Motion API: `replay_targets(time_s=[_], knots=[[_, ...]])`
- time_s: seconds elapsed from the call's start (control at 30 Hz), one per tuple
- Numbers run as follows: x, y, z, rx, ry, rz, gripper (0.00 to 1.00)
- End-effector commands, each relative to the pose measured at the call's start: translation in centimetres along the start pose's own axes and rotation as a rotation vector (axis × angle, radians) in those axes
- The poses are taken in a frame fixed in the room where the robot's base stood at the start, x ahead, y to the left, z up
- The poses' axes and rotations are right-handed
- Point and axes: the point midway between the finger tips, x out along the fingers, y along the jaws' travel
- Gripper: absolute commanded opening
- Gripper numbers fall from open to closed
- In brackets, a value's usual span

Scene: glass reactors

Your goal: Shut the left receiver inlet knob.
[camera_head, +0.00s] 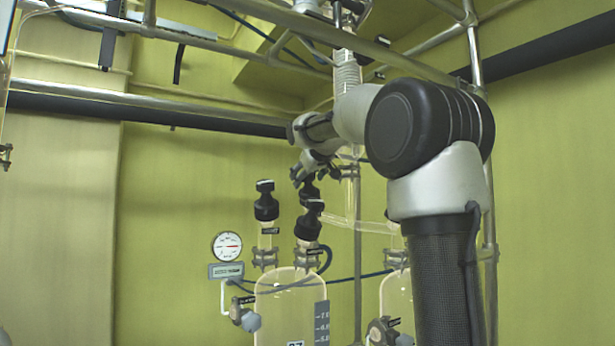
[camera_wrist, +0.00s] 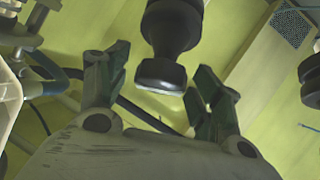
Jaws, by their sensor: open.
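Black knobs top the glass receiver (camera_head: 275,312) in the head view. One black knob (camera_head: 266,205) is on the left, and another black knob (camera_head: 308,224) leans at the right. A dark piece (camera_head: 310,188) just behind the leaning one is partly hidden by it. I cannot tell which is the inlet knob by a label. My gripper (camera_head: 311,176) is open just above the right-hand knobs. In the wrist view a black knob (camera_wrist: 168,40) with a flared end lies between the spread green-grey fingers of my gripper (camera_wrist: 160,84). I see no finger touching it.
A round gauge (camera_head: 227,246) is on the left. A second glass vessel (camera_head: 397,298) stands to the right, partly behind my arm. Metal rails (camera_head: 240,112) and a vertical pole (camera_head: 480,60) surround the glassware. Another dark knob (camera_wrist: 311,82) shows at the wrist view's right edge.

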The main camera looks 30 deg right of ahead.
Motion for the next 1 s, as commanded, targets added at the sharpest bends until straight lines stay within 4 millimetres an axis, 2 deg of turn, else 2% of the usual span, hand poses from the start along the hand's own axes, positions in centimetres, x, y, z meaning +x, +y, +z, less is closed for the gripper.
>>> replay_targets(time_s=[0.03,0.27,1.0], knots=[[-0.01,-0.01,0.00,0.000,0.000,0.000,0.62],[-0.01,-0.02,0.01,0.000,0.000,0.000,0.20],[0.02,-0.03,0.06,0.107,-0.002,0.095,0.20]])
